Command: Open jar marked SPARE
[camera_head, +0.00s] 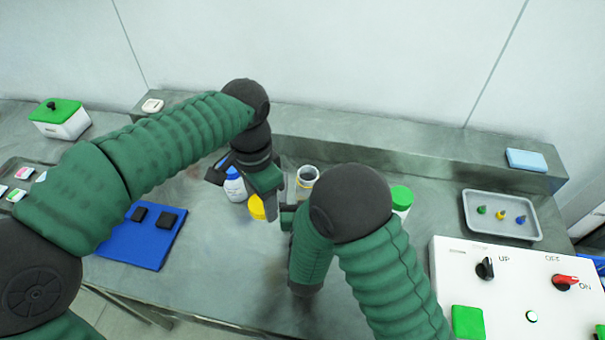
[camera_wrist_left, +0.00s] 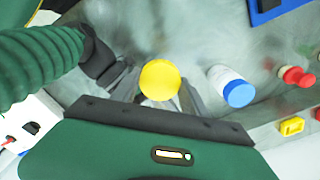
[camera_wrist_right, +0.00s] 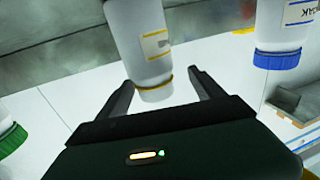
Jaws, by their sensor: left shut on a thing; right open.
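A yellow lid (camera_head: 257,207) is between the fingers of my left gripper (camera_head: 268,196), which is shut on it; the left wrist view shows it from above as a yellow disc (camera_wrist_left: 160,80). I cannot tell whether a jar is under it. A lidless white jar (camera_head: 307,177) stands just to the right, its dark mouth showing. In the right wrist view this jar (camera_wrist_right: 140,40) has a yellow-lined label, too small to read, and a yellow neck ring. My right gripper (camera_wrist_right: 163,80) is open, one finger on each side of the jar's mouth end. The SPARE marking is not legible.
A blue-capped bottle (camera_head: 234,186) stands left of the left gripper, and a green-capped jar (camera_head: 401,198) right of my right arm. A blue mat (camera_head: 135,245) lies at left. A grey tray (camera_head: 472,215) and a switch panel (camera_head: 500,310) are at right.

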